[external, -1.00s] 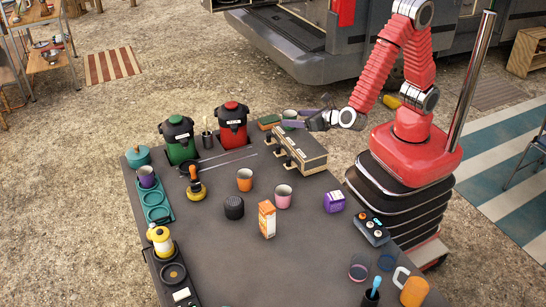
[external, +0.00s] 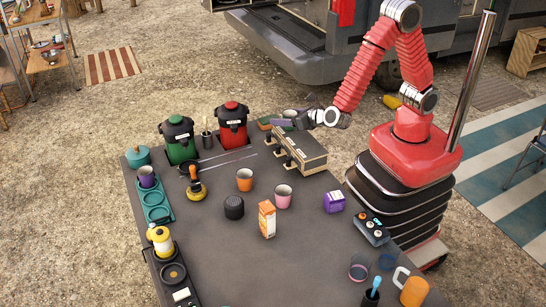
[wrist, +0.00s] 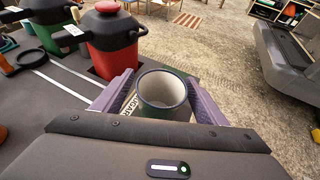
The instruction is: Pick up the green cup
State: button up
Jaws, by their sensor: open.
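The green cup (wrist: 162,108) stands upright between the two purple fingers of my gripper (wrist: 160,98) in the wrist view. In the external view my gripper (external: 287,117) is at the far right corner of the dark table, around the cup (external: 290,113), which is mostly hidden by the fingers.
A red dispenser (external: 232,124) and a green dispenser (external: 179,140) stand left of my gripper. An orange cup (external: 245,180) and a pink cup (external: 283,196) stand nearer the table's middle.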

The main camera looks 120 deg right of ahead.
jog(key=shift+w+d+f, duration=0.2)
jog(key=shift+d+f, duration=0.1)
jog(key=shift+d, duration=0.3)
jog(key=shift+c, duration=0.5)
jog(key=c, duration=1)
